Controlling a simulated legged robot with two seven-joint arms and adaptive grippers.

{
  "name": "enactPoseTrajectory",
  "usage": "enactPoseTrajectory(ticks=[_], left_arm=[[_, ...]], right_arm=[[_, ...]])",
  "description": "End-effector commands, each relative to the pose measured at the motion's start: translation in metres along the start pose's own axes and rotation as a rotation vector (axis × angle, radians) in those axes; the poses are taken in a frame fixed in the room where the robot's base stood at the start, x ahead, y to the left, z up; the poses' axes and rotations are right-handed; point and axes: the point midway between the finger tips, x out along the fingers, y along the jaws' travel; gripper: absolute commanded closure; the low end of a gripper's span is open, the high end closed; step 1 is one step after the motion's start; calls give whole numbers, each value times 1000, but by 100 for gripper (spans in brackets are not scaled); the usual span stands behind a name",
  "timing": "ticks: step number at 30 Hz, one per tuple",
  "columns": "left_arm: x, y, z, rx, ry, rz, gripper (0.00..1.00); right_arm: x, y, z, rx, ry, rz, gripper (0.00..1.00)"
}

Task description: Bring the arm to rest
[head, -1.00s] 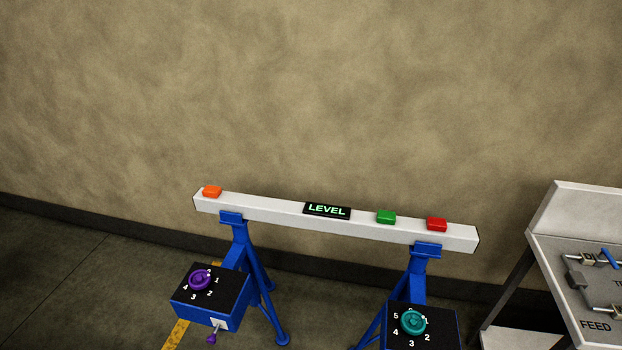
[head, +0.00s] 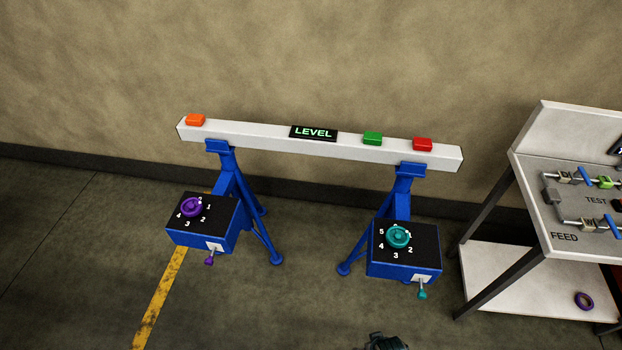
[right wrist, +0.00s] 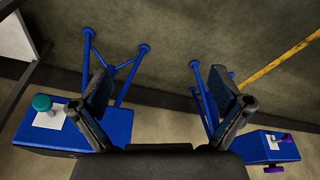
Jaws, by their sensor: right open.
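My right gripper (right wrist: 168,105) is open and empty in the right wrist view, with its two dark fingers spread apart. A small dark part of my own arm shows at the bottom edge of the head view. The white beam (head: 270,139) rests on two blue stands, and its black display (head: 313,133) reads LEVEL in green. The left stand's box (head: 215,228) has a purple knob (head: 191,207) on top. The right stand's box (head: 405,255) has a teal knob (head: 398,236). The gripper appears apart from both stands. My left gripper is not in view.
Floor between the stands is open, and a wall stands behind.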

Motion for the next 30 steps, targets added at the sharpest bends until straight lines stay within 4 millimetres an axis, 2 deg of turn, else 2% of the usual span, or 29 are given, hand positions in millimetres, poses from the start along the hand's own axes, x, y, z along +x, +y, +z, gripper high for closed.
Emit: enactPoseTrajectory(ticks=[5, 8, 11, 12, 15, 18, 22, 25, 30], left_arm=[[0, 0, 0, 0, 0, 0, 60], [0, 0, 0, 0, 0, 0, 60], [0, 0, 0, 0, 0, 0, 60], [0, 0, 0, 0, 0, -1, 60], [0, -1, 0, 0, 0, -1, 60], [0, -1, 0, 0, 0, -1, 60], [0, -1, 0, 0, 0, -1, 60], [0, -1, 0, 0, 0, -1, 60], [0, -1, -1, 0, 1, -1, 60]], right_arm=[[67, -3, 26, -6, -35, -5, 0], [115, -6, 54, -11, -59, -7, 0], [166, -8, 98, -17, -89, -10, 0], [184, -9, 118, -19, -101, -12, 0], [218, -11, 169, -26, -126, -15, 0], [237, -11, 215, -32, -147, -16, 0], [246, -11, 257, -37, -164, -18, 0], [248, -10, 272, -39, -168, -18, 0], [248, -10, 277, -40, -169, -18, 0]])
